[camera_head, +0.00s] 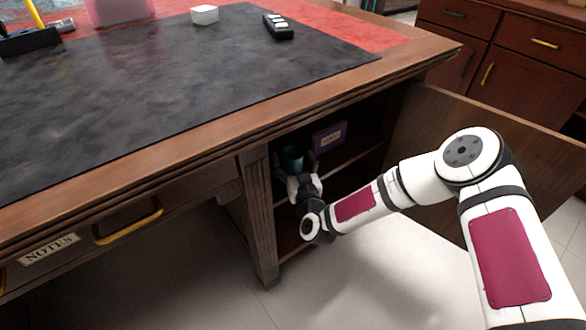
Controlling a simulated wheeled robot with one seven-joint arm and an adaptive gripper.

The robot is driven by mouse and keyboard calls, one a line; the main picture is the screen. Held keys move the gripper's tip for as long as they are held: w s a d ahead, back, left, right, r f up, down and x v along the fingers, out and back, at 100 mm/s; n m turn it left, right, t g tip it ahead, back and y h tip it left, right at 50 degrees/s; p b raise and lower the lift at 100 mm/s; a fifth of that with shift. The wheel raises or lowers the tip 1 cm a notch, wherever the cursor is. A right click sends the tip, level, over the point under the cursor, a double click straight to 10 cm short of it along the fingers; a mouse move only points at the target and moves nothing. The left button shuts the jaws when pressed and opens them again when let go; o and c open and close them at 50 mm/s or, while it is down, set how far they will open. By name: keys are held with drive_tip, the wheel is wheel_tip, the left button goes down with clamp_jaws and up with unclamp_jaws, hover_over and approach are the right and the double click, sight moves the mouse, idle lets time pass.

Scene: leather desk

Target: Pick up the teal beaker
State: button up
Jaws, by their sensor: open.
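The teal beaker (291,157) stands on a shelf inside the open desk cupboard, near its left side. My gripper (298,176) is open and reaches into the cupboard at the beaker. The lower part of the beaker is hidden by the gripper. I cannot tell whether the fingers touch it.
A purple box (329,138) stands on the shelf to the right of the beaker. The cupboard door (440,140) stands open at the right. The desk top (190,90) overhangs the cupboard. A wooden post (259,215) bounds the opening at the left.

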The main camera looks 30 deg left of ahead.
drive_tip(key=shift+w+a, duration=0.35)
drive_tip(key=shift+a, duration=0.05)
drive_tip(key=c, duration=1.4)
drive_tip(key=shift+r, duration=0.1)
